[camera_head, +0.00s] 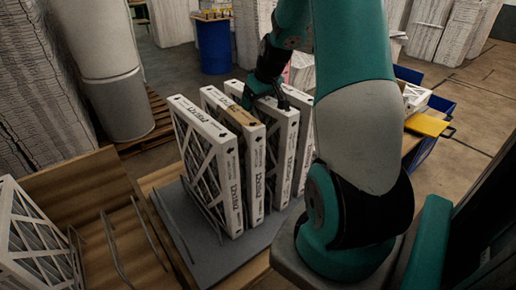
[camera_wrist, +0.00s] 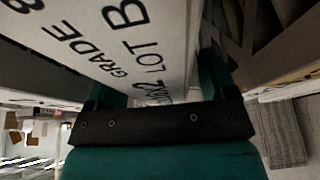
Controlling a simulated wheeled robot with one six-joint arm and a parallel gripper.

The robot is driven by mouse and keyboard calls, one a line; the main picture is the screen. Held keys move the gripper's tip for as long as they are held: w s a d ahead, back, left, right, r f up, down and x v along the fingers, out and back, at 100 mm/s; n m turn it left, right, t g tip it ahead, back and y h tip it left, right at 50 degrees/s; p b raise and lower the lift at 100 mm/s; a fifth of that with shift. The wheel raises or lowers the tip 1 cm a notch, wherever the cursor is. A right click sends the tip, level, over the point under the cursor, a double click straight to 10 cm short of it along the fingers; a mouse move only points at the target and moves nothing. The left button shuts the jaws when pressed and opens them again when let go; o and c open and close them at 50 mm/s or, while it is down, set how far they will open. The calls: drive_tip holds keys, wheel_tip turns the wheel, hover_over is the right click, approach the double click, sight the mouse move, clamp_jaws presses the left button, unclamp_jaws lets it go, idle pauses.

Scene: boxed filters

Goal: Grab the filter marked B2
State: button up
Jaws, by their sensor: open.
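Several white-framed filters stand upright in a row on a grey board in the head view: a front one (camera_head: 228,185), one with a brown patch (camera_head: 255,165), a third (camera_head: 284,160) and a far one (camera_head: 304,135). My gripper (camera_head: 266,100) is open at the top of the third filter, its fingers apart. In the wrist view, my gripper (camera_wrist: 162,85) has a finger on each side of a white frame edge (camera_wrist: 120,50) printed "GRADE 8" and "LOT B". Anything after the B is cut off, so I cannot tell if it reads B2. Contact is unclear.
Neighbouring filters stand close on both sides. A wooden table with metal rails and another filter (camera_head: 38,245) is at lower left. A blue bin (camera_head: 213,45) stands behind, and a yellow-lidded box (camera_head: 428,125) at right.

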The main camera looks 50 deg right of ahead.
drive_tip(key=c, duration=1.4)
drive_tip(key=shift+o, duration=0.2)
